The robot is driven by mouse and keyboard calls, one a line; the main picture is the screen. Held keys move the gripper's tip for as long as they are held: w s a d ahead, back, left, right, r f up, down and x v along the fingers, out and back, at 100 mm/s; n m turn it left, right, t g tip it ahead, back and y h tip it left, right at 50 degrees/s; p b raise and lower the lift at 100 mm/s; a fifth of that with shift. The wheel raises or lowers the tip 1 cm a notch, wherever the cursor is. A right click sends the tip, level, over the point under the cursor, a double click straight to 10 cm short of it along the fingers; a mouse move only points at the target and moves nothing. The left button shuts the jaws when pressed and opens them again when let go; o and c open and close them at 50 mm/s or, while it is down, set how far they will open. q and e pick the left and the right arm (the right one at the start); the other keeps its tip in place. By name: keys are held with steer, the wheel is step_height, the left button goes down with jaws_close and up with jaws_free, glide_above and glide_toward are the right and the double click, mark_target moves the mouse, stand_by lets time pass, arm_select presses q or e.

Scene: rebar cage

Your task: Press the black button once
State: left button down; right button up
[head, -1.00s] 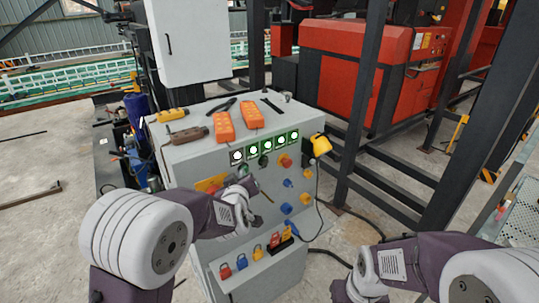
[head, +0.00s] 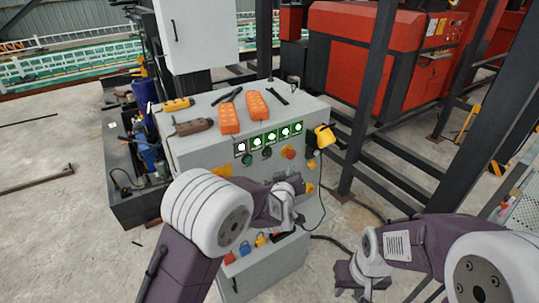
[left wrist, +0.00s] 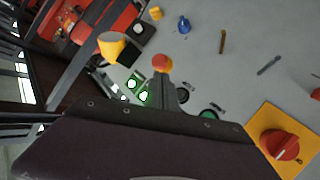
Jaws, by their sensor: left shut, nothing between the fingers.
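The grey control cabinet (head: 205,153) stands in front of me. A dark round button (head: 267,152), which looks black, sits on its face between a green button (head: 247,159) and a red mushroom button (head: 290,152). In the left wrist view the dark button (left wrist: 184,96) is just right of the fingers, partly hidden. My left gripper (left wrist: 163,76) is shut and empty, its tip close to the red mushroom button (left wrist: 161,62); contact cannot be told. In the head view my left gripper (head: 298,184) is below the button row. My right gripper (head: 348,278) hangs low right, fingers unclear.
A yellow part (head: 323,136) sticks out at the right corner. Orange pendants (head: 229,118) lie on top. A red-orange selector (left wrist: 280,145) sits on a yellow plate. Black posts (head: 365,90) stand to the right.

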mark_target(271, 154)
arm_select(q)
steer(key=w+a+b, duration=0.1)
steer(key=w+a, duration=0.3)
steer(key=w, duration=0.2)
steer(key=shift+a, duration=0.3)
steer(key=shift+w, duration=0.1)
stand_by(1.7)
steer(key=shift+w+a, duration=0.25)
steer(key=shift+w, duration=0.1)
steer(key=shift+w+a+b, duration=0.5)
steer(key=shift+w, duration=0.15)
stand_by(1.0)
steer(key=shift+s+d, duration=0.1)
steer(key=shift+d, duration=0.05)
steer(key=shift+s+d, duration=0.6)
steer(key=shift+s, duration=0.3)
